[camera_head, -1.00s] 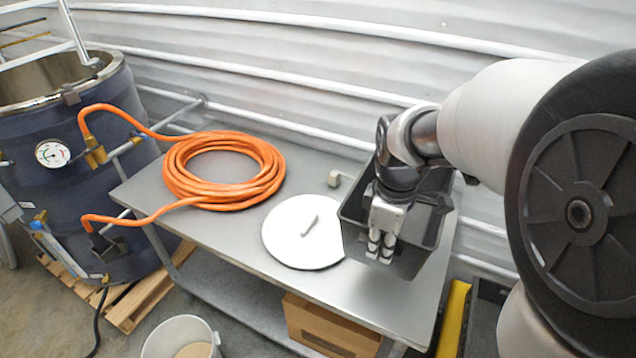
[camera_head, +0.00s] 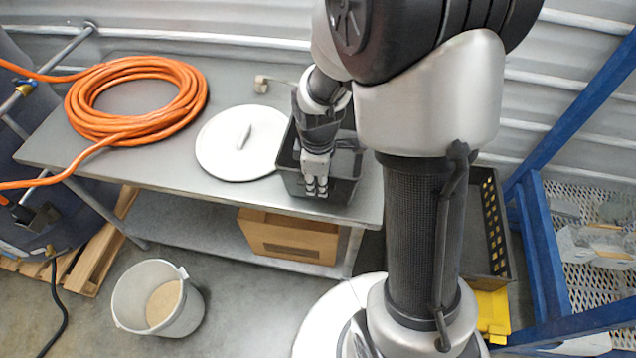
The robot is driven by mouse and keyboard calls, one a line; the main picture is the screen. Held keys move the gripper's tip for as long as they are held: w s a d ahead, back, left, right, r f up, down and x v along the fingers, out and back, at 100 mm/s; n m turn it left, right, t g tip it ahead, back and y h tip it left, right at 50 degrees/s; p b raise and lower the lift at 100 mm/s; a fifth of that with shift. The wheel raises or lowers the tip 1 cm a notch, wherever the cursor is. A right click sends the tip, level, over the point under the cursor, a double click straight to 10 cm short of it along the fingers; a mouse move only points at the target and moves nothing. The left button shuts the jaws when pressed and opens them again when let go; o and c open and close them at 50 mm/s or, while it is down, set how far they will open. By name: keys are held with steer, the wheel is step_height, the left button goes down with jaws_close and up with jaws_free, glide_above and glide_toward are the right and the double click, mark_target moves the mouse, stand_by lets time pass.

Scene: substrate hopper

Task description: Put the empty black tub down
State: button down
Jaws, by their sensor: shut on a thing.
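The black tub (camera_head: 342,190) is at the right end of the grey metal table (camera_head: 230,190), upright, just right of the round white lid. My gripper (camera_head: 316,190) is shut on the tub's near wall, with its fingers pointing down over the rim. The tub looks level and at or very near the table top; I cannot tell if its base bears fully on it. Part of the tub's inside and its right side are hidden by my arm. What I see of the inside looks empty.
The white lid (camera_head: 242,143) with a handle lies close left of the tub. A coiled orange hose (camera_head: 190,100) covers the table's left part. A cardboard box (camera_head: 288,238) sits on the lower shelf. A bucket (camera_head: 128,300) stands on the floor. A black crate (camera_head: 496,225) is right of the table.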

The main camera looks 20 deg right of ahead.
steer(key=shift+w+f, duration=0.1)
steer(key=shift+f, duration=0.3)
steer(key=shift+f, duration=0.2)
steer(key=c, duration=1.4)
jaws_free()
steer(key=shift+o, duration=0.2)
